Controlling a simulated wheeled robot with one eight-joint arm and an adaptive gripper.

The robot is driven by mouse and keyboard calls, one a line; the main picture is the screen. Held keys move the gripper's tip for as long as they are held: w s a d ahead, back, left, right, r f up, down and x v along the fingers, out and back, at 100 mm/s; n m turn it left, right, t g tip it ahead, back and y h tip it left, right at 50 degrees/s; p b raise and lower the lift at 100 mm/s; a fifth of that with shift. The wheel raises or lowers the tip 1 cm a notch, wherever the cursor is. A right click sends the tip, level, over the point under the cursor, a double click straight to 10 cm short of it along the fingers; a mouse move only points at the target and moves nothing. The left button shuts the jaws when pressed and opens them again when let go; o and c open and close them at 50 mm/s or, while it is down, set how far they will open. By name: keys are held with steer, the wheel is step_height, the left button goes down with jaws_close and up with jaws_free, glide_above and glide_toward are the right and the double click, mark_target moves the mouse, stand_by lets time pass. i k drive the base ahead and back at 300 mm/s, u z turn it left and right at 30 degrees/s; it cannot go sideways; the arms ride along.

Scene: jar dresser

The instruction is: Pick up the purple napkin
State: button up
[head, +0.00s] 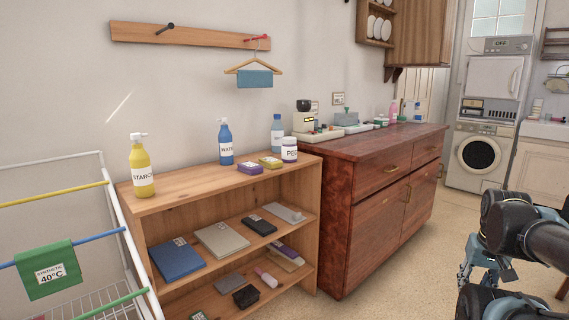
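A small flat purple item (250,168) with a label lies on top of the wooden shelf unit, left of a yellow-green item (270,162) of similar shape. It is the clearest match for the purple napkin, but I cannot tell whether it is cloth. A longer purple item (286,250) lies on the middle shelf, partly in shadow. My gripper (466,279) hangs low at the right, over the floor and far from both purple items. It is partly hidden by my dark arm, and its fingers do not show clearly enough to tell open from shut.
The shelf unit (136,210) also holds a yellow bottle (142,174), a blue bottle (225,145) and a white jar (289,153). A red-brown dresser (340,222) stands right of it. A drying rack (128,232) is at left. Floor (425,260) right of the dresser is clear.

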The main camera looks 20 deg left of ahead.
mark_target(248, 167)
steer(key=u, duration=0.2)
steer(key=i, duration=0.95)
steer(key=u, duration=0.75)
steer(key=i, duration=0.35)
steer(key=u, duration=0.2)
